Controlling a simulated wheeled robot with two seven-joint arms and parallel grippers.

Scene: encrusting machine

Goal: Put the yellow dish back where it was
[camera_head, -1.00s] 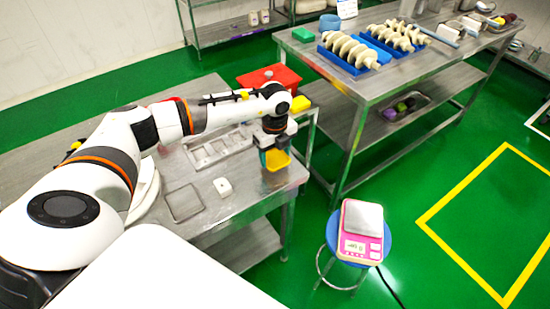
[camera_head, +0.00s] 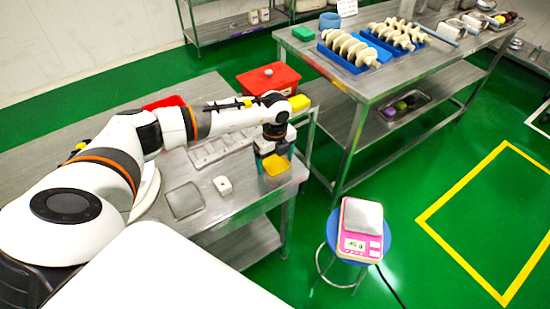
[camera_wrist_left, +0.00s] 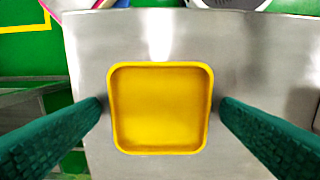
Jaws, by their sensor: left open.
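The yellow dish (camera_head: 277,164) is a square, shallow, empty dish at the right end of the near steel table. It also shows in the left wrist view (camera_wrist_left: 160,108), upright and seemingly resting on the bare metal surface. My left gripper (camera_head: 275,160) is over it, pointing down. In the left wrist view its two green fingers (camera_wrist_left: 161,104) stand open on either side of the dish, with a narrow gap at each side. My right gripper is not in view.
On the near table (camera_head: 225,208) are a small white block (camera_head: 222,186) and a flat metal tray (camera_head: 185,201). A red lidded box (camera_head: 268,79) and a yellow item (camera_head: 300,103) are behind. A pink scale (camera_head: 361,230) sits on a blue stool to the right.

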